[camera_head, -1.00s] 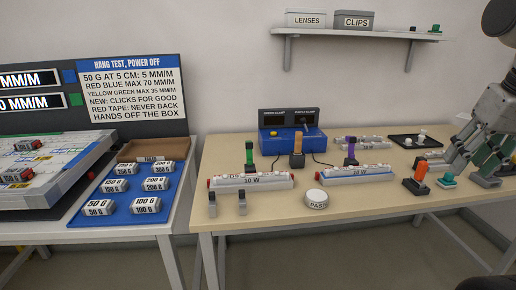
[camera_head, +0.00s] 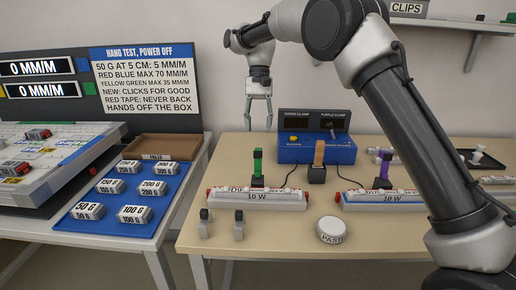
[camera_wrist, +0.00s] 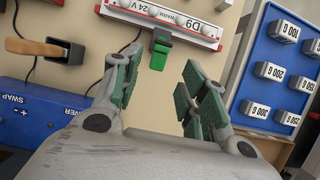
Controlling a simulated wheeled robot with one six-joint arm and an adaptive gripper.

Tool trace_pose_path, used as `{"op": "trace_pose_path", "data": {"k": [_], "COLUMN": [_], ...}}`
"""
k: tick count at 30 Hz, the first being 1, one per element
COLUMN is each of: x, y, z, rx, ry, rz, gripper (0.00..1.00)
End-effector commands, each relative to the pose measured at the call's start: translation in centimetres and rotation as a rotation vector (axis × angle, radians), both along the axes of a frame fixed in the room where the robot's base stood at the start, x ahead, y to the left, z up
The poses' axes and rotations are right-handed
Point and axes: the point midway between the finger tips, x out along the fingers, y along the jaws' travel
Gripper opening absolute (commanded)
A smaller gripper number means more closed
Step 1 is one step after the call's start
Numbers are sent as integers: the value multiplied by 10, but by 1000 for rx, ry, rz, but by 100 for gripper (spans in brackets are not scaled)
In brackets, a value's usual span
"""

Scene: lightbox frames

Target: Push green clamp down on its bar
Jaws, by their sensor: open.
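The green clamp (camera_head: 258,162) has an upright green handle and a black foot. It stands at the back edge of its white bar (camera_head: 277,202), marked 10 W; I cannot tell how firmly the foot sits on it. My gripper (camera_head: 259,124) hangs fingers down, behind and above the clamp, and touches nothing. In the wrist view the green clamp (camera_wrist: 160,51) shows ahead between my two open, empty fingers, beside the bar (camera_wrist: 168,19) labelled D9 24 V.
A purple clamp (camera_head: 384,166) sits at a second bar (camera_head: 382,205). Two small grey posts (camera_head: 238,228) and a round paste tub (camera_head: 331,230) stand in front.

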Motion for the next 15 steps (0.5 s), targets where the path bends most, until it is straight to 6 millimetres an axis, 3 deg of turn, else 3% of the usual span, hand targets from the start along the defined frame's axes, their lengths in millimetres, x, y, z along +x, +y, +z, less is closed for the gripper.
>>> {"op": "trace_pose_path", "data": {"k": [15], "x": [-27], "y": [1], "z": [-67], "rx": [-2], "ry": [3], "rz": [1], "gripper": [43]}}
